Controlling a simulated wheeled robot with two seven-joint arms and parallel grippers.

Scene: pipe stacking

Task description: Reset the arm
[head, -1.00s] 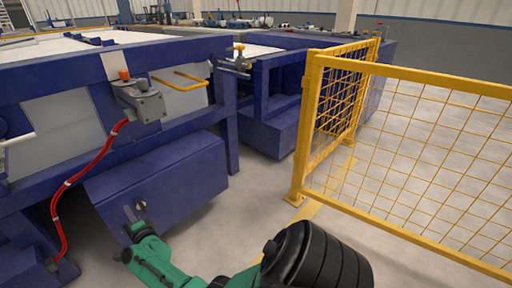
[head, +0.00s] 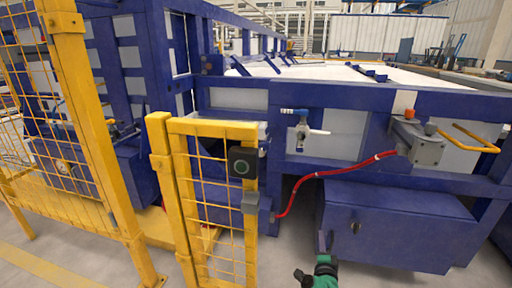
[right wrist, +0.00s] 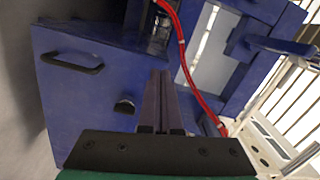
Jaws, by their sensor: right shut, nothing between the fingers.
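My right gripper (head: 326,241) shows low in the head view, right of centre, with part of its green arm below it. It is in front of the blue cabinet (head: 400,222) under the machine. In the right wrist view its two fingers (right wrist: 158,100) lie side by side, shut and empty. The cabinet fills the left of that view, with a black handle (right wrist: 72,63) and a dark knob (right wrist: 124,105). Whether the fingers touch the cabinet cannot be told. My left gripper is not in view.
A yellow mesh gate (head: 215,122) with a dark switch box (head: 243,161) stands left of my gripper. More yellow fence (head: 95,130) is further left. A red hose (head: 335,172) hangs across the machine's front.

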